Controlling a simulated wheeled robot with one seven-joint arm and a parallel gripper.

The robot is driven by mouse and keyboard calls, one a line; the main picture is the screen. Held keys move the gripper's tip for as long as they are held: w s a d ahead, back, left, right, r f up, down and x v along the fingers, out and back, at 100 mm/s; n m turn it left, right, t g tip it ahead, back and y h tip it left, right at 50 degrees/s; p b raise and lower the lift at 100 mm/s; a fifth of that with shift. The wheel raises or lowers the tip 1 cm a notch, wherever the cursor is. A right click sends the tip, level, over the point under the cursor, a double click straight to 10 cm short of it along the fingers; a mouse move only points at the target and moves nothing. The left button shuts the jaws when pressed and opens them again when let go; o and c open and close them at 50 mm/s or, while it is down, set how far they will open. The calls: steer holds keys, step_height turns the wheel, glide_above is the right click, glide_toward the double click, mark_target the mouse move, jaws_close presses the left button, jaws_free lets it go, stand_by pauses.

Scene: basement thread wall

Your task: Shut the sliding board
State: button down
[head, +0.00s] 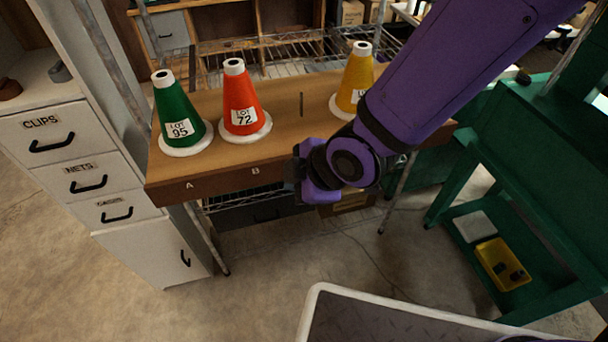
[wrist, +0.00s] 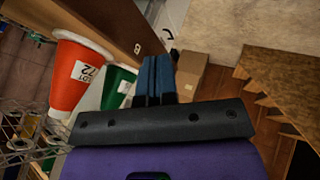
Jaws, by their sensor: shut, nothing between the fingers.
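The sliding board (head: 290,130) is a brown wooden board bearing a green cone (head: 180,112), a red-orange cone (head: 240,98) and a yellow cone (head: 355,80). Its front face carries the letters A and B. My gripper (head: 292,174) is at that front face, right of the B; whether it touches cannot be told. In the wrist view my blue fingers (wrist: 154,78) are shut together and empty. The board's face (wrist: 122,22), the red-orange cone (wrist: 74,75) and the green cone (wrist: 118,86) show to their left. My arm hides the board's right part.
A white drawer cabinet (head: 85,150) stands close at the left. A wire rack (head: 290,52) lies behind the board. A green bench (head: 535,170) with a yellow bin (head: 502,265) below is at the right. The floor (head: 270,270) in front is partly clear.

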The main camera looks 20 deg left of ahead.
mark_target(269, 177)
steer(key=w+a+f, duration=0.2)
steer(key=a+f, duration=0.1)
steer(key=w+a+f, duration=0.1)
steer(key=shift+w+a+f, duration=0.25)
steer(key=shift+a, duration=0.05)
steer(key=shift+w+a, duration=0.4)
steer(key=shift+w, duration=0.1)
steer(key=shift+w, duration=0.1)
